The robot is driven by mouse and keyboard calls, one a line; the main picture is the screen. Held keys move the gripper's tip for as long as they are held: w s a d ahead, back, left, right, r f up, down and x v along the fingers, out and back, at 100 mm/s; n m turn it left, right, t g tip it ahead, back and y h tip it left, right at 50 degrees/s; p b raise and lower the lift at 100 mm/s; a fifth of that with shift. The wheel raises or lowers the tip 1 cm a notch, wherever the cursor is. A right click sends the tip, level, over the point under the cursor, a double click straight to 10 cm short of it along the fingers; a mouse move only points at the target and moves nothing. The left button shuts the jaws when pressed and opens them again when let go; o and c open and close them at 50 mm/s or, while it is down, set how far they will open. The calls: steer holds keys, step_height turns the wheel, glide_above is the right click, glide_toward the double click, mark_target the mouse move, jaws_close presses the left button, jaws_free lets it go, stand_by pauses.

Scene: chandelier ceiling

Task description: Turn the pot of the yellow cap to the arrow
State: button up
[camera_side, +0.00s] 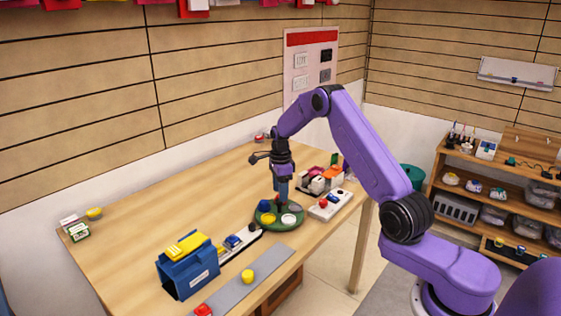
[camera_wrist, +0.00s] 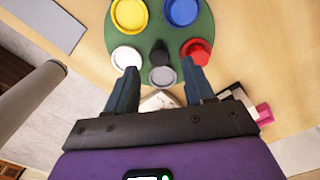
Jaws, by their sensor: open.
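A round green base (camera_side: 292,231) stands on the table below my gripper, and it also fills the top of the wrist view (camera_wrist: 157,22). It carries a yellow round piece (camera_wrist: 129,14), a blue one (camera_wrist: 182,11), a red one (camera_wrist: 197,48), a white one (camera_wrist: 126,58) and a grey one (camera_wrist: 161,77). A dark upright knob (camera_wrist: 159,54) stands among them. My gripper (camera_wrist: 160,72) is open, its fingers to either side of the grey piece in the picture; contact cannot be told. In the side view my gripper (camera_side: 281,192) points down over the base. I make out no arrow.
A blue box (camera_side: 188,273) with a yellow top stands at the table's front left. A grey strip (camera_side: 232,292) beside it bears another yellow round piece (camera_side: 248,276) and a red one (camera_side: 203,310). A white panel with a red button (camera_side: 330,205) is right of the base. The table's left middle is clear.

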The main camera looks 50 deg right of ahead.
step_height(320, 180, up, 15)
steer(key=shift+f, duration=0.15)
stand_by(0.5)
steer(key=s+a+r+n, duration=0.2)
steer(key=s+a+n, duration=0.4)
steer(key=a+n, duration=0.4)
steer(key=s+a+r+n, duration=0.2)
steer(key=s+a+n, duration=0.45)
steer(key=a, duration=0.55)
steer(key=s+f+n, duration=0.2)
steer(key=s+n, duration=0.8)
steer(key=s, duration=0.4)
steer(key=s+a+f+n, duration=0.1)
steer(key=s+n, duration=0.9)
steer(key=s, duration=0.4)
steer(key=shift+s+f, duration=0.25)
steer(key=shift+f, duration=0.1)
steer(key=shift+n, duration=0.25)
